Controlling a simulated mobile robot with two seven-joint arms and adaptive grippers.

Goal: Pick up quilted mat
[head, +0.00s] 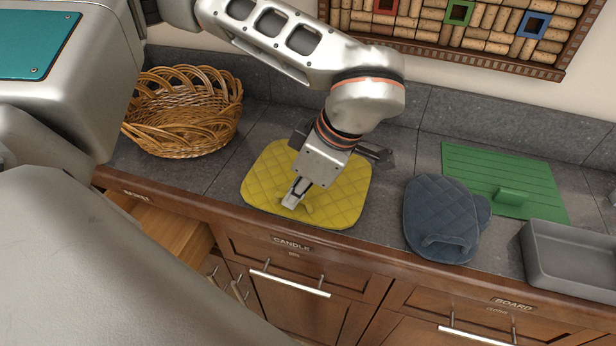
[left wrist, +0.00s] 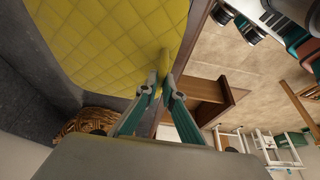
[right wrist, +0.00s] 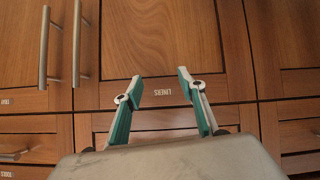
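The yellow quilted mat (head: 262,183) lies on the dark counter near its front edge. My left gripper (head: 293,200) points down over the mat's front part. In the left wrist view, the fingertips (left wrist: 160,88) are close together with a narrow raised yellow part of the mat (left wrist: 100,40) between them. My left arm hides the mat's back middle. My right gripper (right wrist: 155,88) is open and empty in front of wooden cabinet doors, seen only in the right wrist view.
A wicker basket (head: 185,118) stands at left on the counter. To the right are a blue quilted mitt (head: 436,212), a green board (head: 490,172) and a grey tray (head: 572,262). A drawer (head: 172,228) is pulled open below the counter. A cork board (head: 475,30) is on the wall.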

